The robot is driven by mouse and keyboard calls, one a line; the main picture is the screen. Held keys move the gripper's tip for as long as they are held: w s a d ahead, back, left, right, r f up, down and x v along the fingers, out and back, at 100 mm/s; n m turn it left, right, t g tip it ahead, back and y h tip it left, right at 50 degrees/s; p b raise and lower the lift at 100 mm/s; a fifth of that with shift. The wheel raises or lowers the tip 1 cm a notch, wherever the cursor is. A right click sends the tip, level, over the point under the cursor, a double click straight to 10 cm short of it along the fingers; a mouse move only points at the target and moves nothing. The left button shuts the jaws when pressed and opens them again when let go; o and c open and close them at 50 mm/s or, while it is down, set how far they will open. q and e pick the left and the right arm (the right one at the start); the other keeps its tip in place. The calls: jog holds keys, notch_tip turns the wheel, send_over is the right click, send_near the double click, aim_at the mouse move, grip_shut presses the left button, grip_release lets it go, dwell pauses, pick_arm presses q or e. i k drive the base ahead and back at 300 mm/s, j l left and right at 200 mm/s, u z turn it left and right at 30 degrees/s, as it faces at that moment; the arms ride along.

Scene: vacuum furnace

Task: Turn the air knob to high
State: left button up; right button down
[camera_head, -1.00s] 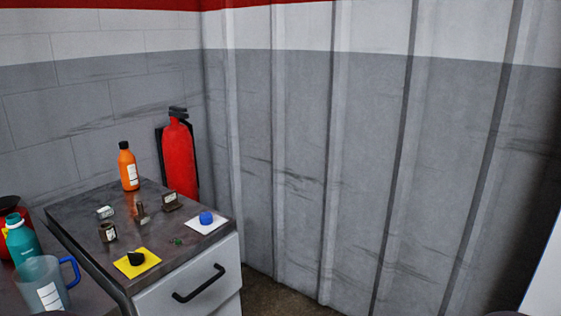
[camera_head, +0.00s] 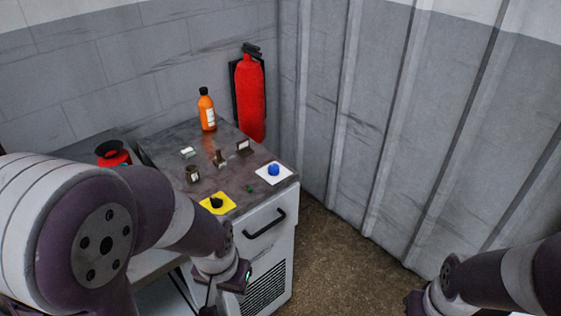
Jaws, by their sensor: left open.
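Two knobs sit on the dark top of the cabinet (camera_head: 150,149). A black knob (camera_head: 215,202) is on a yellow plate (camera_head: 229,207) at the front left edge. A blue knob (camera_head: 273,169) is on a white plate (camera_head: 264,178) at the right. I cannot read which one is the air knob. My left gripper (camera_head: 238,280) is low in front of the cabinet, below the black knob and apart from both knobs. It is open, though its fingers show poorly. My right gripper (camera_head: 416,302) is at the lower right, far from the knobs; its fingers are mostly hidden.
Several small fittings, a green button (camera_head: 250,188) and an orange bottle (camera_head: 208,111) stand on the cabinet top. A red extinguisher (camera_head: 250,97) hangs behind. The drawer handle (camera_head: 265,224) sticks out in front. A red object (camera_head: 112,154) stands left. Floor at right is clear.

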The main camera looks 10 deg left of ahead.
aim_at(273, 168)
jog(key=i+j+z, duration=0.55)
jog(key=i+j, duration=0.2)
jog(key=j, duration=0.1)
